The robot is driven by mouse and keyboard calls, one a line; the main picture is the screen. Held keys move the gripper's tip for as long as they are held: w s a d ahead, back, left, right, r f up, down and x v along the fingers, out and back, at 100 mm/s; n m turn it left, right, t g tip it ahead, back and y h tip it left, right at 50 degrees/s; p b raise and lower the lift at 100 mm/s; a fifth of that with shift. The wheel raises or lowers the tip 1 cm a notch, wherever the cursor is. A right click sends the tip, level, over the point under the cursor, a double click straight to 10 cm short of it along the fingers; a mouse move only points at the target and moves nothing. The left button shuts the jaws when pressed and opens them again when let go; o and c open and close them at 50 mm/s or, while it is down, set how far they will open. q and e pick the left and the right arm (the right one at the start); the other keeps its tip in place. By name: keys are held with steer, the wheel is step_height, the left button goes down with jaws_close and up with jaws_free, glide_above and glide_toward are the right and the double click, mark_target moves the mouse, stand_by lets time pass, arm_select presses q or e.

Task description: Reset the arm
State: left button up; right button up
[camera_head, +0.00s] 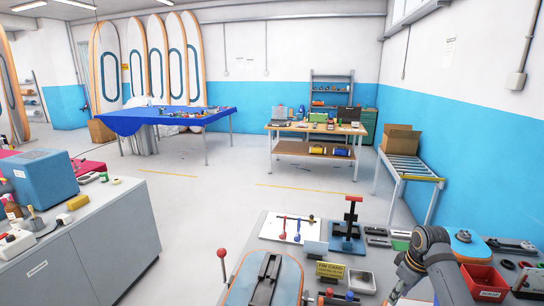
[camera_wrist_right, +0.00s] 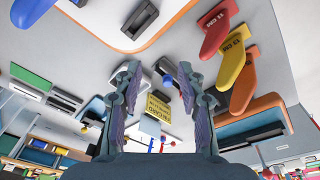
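My right arm (camera_head: 435,256) comes in from the bottom right of the head view and bends down over the grey worktable (camera_head: 261,239). In the right wrist view my right gripper (camera_wrist_right: 160,72) has its two fingers spread apart, with nothing between them. In that tilted view the worktable and its items lie beyond the fingers, including a yellow sign (camera_wrist_right: 158,108). The right gripper's fingertips are hard to make out in the head view. My left gripper is in neither view.
The worktable holds a blue-topped board (camera_head: 265,282), the yellow sign (camera_head: 330,270), a metal tray (camera_head: 362,282), a red-and-black press (camera_head: 350,222) and a red bin (camera_head: 484,284). Red, yellow and orange fins (camera_wrist_right: 237,70) show near the right finger. Open floor (camera_head: 205,225) lies left of the worktable.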

steer(key=s+a+f+m, duration=0.2)
steer(key=s+a+f, duration=0.75)
steer(key=s, duration=0.35)
steer(key=s+a+r+m+t+h, duration=0.1)
steer(key=s+a+r+m+t, duration=0.15)
steer(key=s, duration=0.95)
step_height(320, 180, down, 26)
steer(key=s+d+m+g+b, duration=0.1)
steer(key=d+g+b, duration=0.1)
arm_select(q)
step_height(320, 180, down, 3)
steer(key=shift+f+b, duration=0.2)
steer(key=shift+b, duration=0.45)
arm_select(e)
steer(key=s+d+f, duration=0.1)
steer(key=s+f, duration=1.8)
steer(key=f, duration=0.1)
steer(key=shift+s+d+f+g, duration=0.15)
steer(key=shift+s+d+g, duration=0.05)
steer(key=shift+s+g, duration=0.2)
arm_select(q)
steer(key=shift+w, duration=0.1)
arm_select(e)
steer(key=shift+m, duration=0.25)
